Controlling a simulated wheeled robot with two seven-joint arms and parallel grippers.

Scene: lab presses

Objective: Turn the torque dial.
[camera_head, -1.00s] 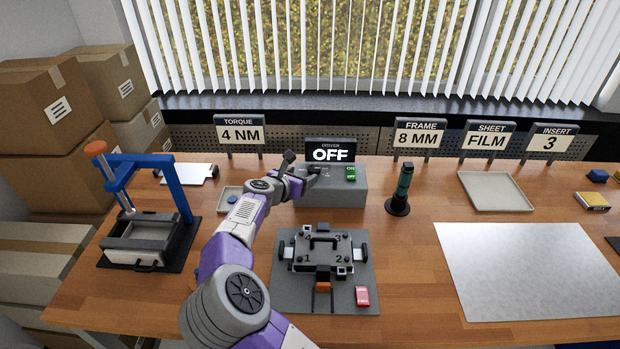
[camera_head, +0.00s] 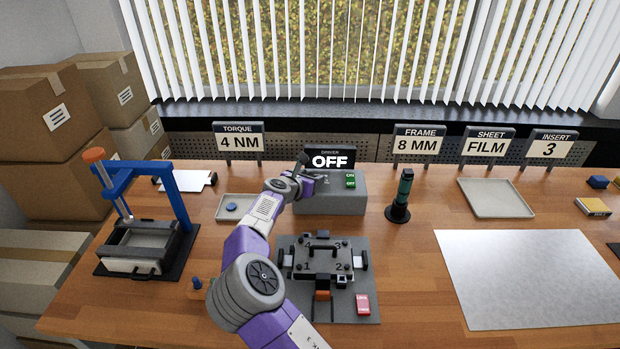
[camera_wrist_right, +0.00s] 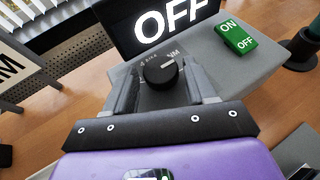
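The torque dial (camera_wrist_right: 160,72) is a round black knob with a pale mark, on top of the grey driver box (camera_head: 345,192). In the right wrist view it sits between the fingertips of my right gripper (camera_wrist_right: 160,78), which are apart with a gap showing on each side. In the head view my right gripper (camera_head: 306,174) is over the left part of the box and hides the dial. The driver screen (camera_head: 330,160) reads OFF. A green ON/OFF switch (camera_head: 350,180) is on the box's right side. The torque sign (camera_head: 239,142) reads 4 NM. My left gripper is out of view.
A fixture with a numbered plate (camera_head: 322,262) stands in front of the box, beside my forearm. A dark green driver tool (camera_head: 402,192) stands upright to the right. A small tray (camera_head: 255,205) is left of the box and a blue press (camera_head: 150,170) further left.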

